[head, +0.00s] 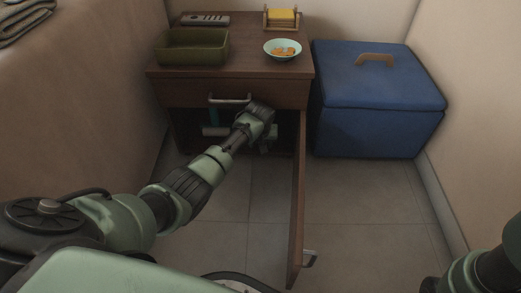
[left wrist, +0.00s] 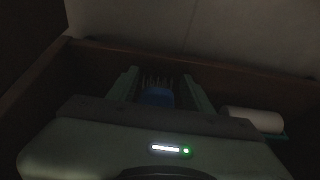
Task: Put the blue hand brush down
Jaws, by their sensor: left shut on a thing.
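The blue hand brush (left wrist: 158,97) shows in the left wrist view between the two green fingers of my left gripper (left wrist: 162,90), its pale bristles beyond the blue part. The gripper is shut on it. In the head view my left gripper (head: 268,142) is inside the dark open compartment of the brown cabinet (head: 240,92), below its drawer. The brush cannot be made out there. Whether the brush touches the cabinet floor is too dark to tell. My right arm shows at the bottom right corner, but its gripper is not in view.
A white roll (left wrist: 255,118) with a teal part lies beside the gripper in the cabinet. The open door (head: 297,205) stands right of my arm. A green bin (head: 192,48), a bowl (head: 282,46) and a remote (head: 205,19) are on top. A blue box (head: 375,90) stands right.

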